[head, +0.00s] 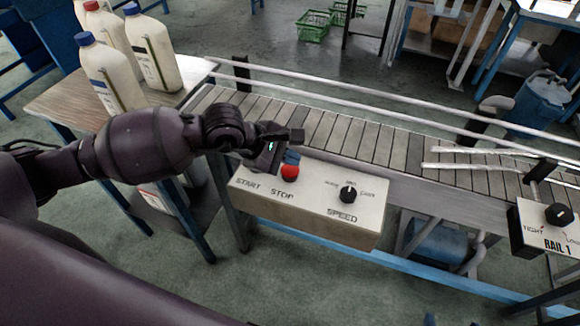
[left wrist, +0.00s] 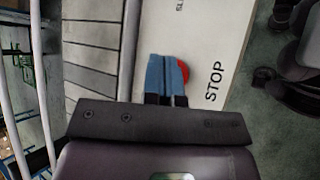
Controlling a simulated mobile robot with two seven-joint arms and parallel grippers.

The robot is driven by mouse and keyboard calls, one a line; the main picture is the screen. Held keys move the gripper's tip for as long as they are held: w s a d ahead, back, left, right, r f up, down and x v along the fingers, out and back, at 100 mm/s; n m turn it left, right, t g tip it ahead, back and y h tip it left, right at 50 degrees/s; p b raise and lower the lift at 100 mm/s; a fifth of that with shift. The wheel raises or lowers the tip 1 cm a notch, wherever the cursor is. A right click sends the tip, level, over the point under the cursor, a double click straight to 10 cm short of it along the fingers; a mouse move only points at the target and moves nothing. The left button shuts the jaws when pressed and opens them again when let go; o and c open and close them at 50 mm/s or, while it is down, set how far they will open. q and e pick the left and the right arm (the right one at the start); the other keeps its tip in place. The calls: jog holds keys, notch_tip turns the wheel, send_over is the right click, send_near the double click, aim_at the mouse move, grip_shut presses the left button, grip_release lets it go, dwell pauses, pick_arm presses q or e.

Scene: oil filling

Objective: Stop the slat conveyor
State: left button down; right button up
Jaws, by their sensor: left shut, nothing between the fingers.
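The slat conveyor (head: 345,131) runs from the left table toward the right, with grey slats between white rails. Its control box (head: 310,214) stands at the near side, marked START, STOP and SPEED. The red STOP button (head: 289,173) is in plain view above its label; it also shows partly in the left wrist view (left wrist: 184,72). My left gripper (head: 292,156) is shut and empty, its blue fingertips right by the red button. I cannot tell whether they touch it. The START button is hidden behind my gripper. The black SPEED knob (head: 348,193) is to the right. My right gripper is not in view.
Several white bottles (head: 151,52) stand on the wooden table (head: 62,98) at left. A RAIL 1 box (head: 548,230) with a black knob is at the right. Guide rails (head: 400,120) run along the belt. Green baskets (head: 313,26) are on the far floor.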

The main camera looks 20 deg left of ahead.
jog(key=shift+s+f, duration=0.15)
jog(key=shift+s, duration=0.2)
pick_arm(q)
jog(key=shift+f, duration=0.1)
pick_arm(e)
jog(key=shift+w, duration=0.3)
pick_arm(q)
jog(key=shift+f+b, duration=0.3)
jog(key=shift+f, duration=0.1)
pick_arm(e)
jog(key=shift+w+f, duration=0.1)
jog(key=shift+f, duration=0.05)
pick_arm(q)
jog(key=shift+r, duration=0.1)
jog(key=shift+f, duration=0.2)
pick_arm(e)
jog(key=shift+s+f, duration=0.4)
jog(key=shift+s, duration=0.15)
